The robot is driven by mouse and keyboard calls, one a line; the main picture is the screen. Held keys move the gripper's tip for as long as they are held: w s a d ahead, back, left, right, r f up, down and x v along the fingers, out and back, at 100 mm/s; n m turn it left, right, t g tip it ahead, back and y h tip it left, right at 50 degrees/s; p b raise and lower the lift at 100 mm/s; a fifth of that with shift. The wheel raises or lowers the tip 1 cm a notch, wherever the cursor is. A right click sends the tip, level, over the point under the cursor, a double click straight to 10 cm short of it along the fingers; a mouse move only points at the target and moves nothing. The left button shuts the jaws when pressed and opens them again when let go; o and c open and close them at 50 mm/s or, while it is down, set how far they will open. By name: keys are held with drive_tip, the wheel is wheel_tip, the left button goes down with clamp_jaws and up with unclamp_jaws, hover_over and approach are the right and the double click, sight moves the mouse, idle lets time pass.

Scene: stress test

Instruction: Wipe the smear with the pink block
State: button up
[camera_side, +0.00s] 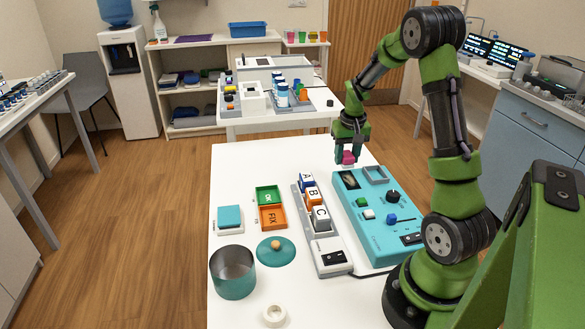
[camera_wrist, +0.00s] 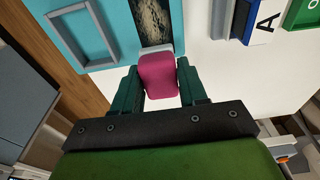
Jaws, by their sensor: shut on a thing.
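The pink block (camera_wrist: 160,76) is held between the two fingers of my gripper (camera_wrist: 160,88); a pale strip shows along its far edge. In the side view the block (camera_side: 348,158) hangs below my gripper (camera_side: 349,149), near the far end of the teal panel (camera_side: 378,232). The smear (camera_wrist: 153,20) is a pale, speckled patch on a dark window in the panel. In the wrist view the block lies at the window's near end and hides part of it. The window (camera_side: 349,180) also shows in the side view. I cannot tell whether the block touches the panel.
A grey raised frame (camera_wrist: 83,36) is beside the window. The panel also bears a black knob (camera_side: 393,196) and a blue slider (camera_side: 392,219). A rack with lettered blocks (camera_side: 313,196) stands to the left. The white table (camera_side: 235,165) is bare at its far left.

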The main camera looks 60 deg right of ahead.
sight(354, 188)
wheel_tip(354, 188, down, 3)
drive_tip(key=shift+s+a+r, duration=0.1)
drive_tip(key=shift+s+a, duration=2.65)
drive_tip(key=shift+a, duration=0.05)
drive_tip(key=shift+w+d, duration=2.7)
drive_tip(key=shift+d, duration=0.1)
wheel_tip(354, 188, up, 2)
drive_tip(key=shift+w+r, duration=0.1)
drive_tip(key=shift+w, duration=0.05)
drive_tip(key=shift+r, duration=3)
